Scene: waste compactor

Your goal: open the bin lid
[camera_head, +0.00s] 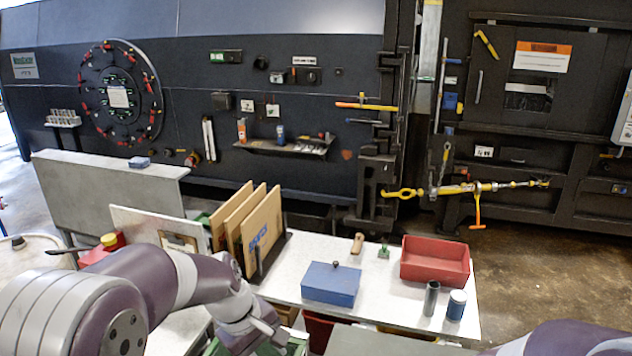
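A blue box (331,284) stands on the white worktable. Its blue top has a small dark knob (335,265), and the top looks closed. I cannot tell for sure whether this is the bin that the task names. My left arm comes in from the left, and my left gripper (262,338) points down at the bottom edge, left of and nearer than the blue box. Its fingers are too small and cut off to read. Only a link of my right arm shows at the bottom right; its gripper is out of view.
An open red bin (435,270) stands on the worktable (390,305), with a grey cylinder (431,298) and a blue jar (456,305) before it. Upright brown boards (262,232) stand left of the blue box. Dark compactor walls with a yellow-handled latch (470,188) lie behind.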

